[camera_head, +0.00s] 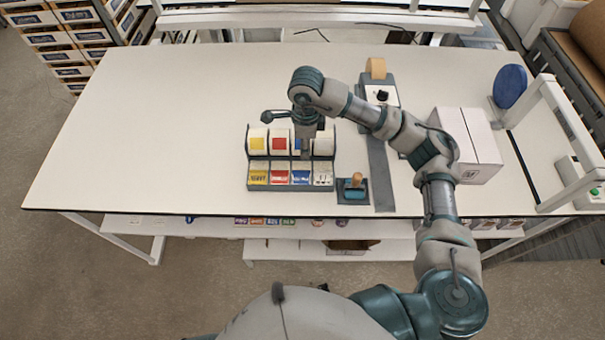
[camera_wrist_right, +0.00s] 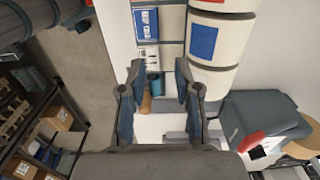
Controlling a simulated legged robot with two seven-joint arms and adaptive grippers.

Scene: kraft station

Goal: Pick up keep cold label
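A grey label dispenser (camera_head: 245,172) stands on the table. Its rolls carry coloured squares: yellow, red and blue (camera_head: 301,144), with a fourth roll at the right. Labels stick out below: yellow, red, blue (camera_head: 301,177) and black-and-white (camera_head: 323,177). I cannot read which says keep cold. In the right wrist view the blue label (camera_wrist_right: 147,22) and the black-and-white label (camera_wrist_right: 147,55) lie beyond the fingertips. My right gripper (camera_head: 306,152) is over the right half of the dispenser and hides part of its rolls. In the wrist view its fingers (camera_wrist_right: 160,72) are apart and empty. My left gripper is not in view.
A blue roller with a wooden handle (camera_head: 353,188) sits just right of the dispenser. A tape dispenser (camera_head: 376,70), a white box (camera_head: 483,135) and a white frame (camera_head: 567,135) stand farther right. The table's left side (camera_head: 140,140) is clear.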

